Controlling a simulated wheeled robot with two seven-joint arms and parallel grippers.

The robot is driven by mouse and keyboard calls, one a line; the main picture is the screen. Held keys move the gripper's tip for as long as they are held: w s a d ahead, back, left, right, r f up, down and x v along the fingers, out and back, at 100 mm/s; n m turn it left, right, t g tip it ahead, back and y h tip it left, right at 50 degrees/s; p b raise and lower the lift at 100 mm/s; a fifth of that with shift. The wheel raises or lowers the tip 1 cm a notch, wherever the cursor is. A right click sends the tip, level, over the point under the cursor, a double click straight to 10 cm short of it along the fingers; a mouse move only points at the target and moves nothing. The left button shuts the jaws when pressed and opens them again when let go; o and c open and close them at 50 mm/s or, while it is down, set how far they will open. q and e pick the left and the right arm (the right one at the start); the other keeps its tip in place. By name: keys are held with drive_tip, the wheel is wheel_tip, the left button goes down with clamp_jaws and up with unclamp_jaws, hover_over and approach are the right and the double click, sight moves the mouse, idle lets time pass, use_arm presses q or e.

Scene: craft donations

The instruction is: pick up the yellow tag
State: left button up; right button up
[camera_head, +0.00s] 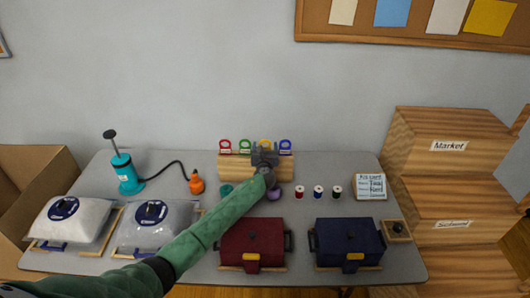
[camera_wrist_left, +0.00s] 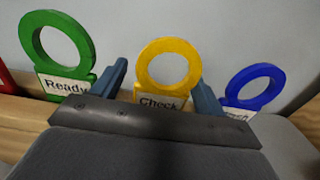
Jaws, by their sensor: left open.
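The yellow tag (camera_wrist_left: 168,65) is a ring on a base with a white label reading "Check", standing on the wooden rack. In the head view the yellow tag (camera_head: 265,144) stands between the green and blue tags, its lower part hidden by my gripper. My left gripper (camera_head: 264,151) is at the rack in front of it. In the left wrist view the open left gripper (camera_wrist_left: 163,85) has one finger on each side of the yellow tag, with gaps. Its palm hides the tag's foot. My right gripper is not in view.
The green tag (camera_wrist_left: 57,45) and blue tag (camera_wrist_left: 255,87) stand close beside the fingers. A red tag (camera_head: 225,146) is at the left of the wooden rack (camera_head: 228,168). Spools (camera_head: 318,192), a red box (camera_head: 252,240) and a blue box (camera_head: 347,240) stand in front.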

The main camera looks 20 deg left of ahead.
use_arm(q)
drive_tip(key=c, duration=1)
drive_tip(key=shift+c, duration=0.2)
drive_tip(key=shift+r, duration=0.1)
